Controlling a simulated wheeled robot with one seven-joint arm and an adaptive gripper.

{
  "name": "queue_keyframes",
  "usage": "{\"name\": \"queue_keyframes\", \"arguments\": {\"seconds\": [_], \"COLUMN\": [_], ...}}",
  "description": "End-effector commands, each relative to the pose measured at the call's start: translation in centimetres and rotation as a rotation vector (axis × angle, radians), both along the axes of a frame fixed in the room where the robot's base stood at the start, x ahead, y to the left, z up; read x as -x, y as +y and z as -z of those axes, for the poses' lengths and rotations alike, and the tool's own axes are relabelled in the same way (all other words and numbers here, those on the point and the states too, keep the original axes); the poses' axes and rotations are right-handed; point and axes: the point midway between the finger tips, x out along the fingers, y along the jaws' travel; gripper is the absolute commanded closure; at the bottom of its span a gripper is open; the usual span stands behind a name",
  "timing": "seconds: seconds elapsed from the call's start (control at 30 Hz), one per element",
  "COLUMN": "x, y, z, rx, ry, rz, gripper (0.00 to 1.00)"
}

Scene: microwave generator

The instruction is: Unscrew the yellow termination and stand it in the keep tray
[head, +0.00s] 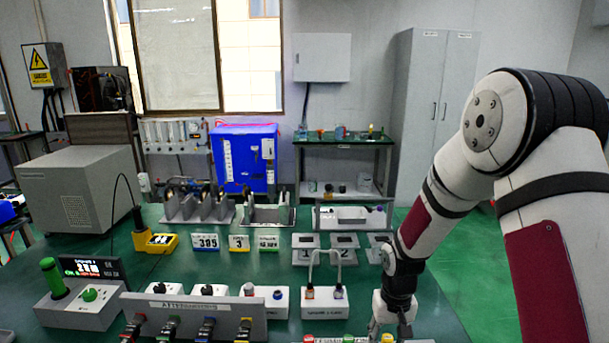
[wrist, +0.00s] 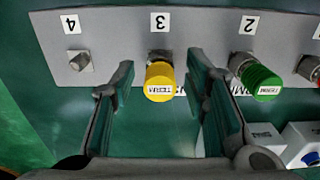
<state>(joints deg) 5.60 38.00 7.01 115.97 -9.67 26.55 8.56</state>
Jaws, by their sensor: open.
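The yellow termination (wrist: 159,82) is a knurled yellow cap marked TERM, seated on port 3 of a grey panel (wrist: 115,40) in the wrist view. My gripper (wrist: 160,76) is open, with one finger on each side of the cap and a visible gap on both sides. In the head view my gripper (head: 390,326) is low at the bottom edge, and its fingertips are partly cut off. I cannot tell for certain which of the trays in the head view is the keep tray.
A green termination (wrist: 260,82) sits on port 2, close beside my right finger. A red cap (wrist: 309,67) is at the right edge. Port 4 (wrist: 79,60) is a bare connector. An attenuator rack (head: 190,306) and white boxes (head: 323,302) stand on the green bench.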

Motion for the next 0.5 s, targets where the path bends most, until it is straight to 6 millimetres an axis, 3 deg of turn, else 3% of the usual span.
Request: {"name": "queue_keyframes", "arguments": {"seconds": [0.37,0.4,0.5], "x": [0.0,0.0,0.0], "y": [-0.01,-0.01,-0.01], "z": [0.0,0.0,0.0], "rx": [0.0,0.0,0.0], "ry": [0.0,0.0,0.0], "rz": [0.0,0.0,0.0], "gripper": [0.58,0.61,0.83]}}
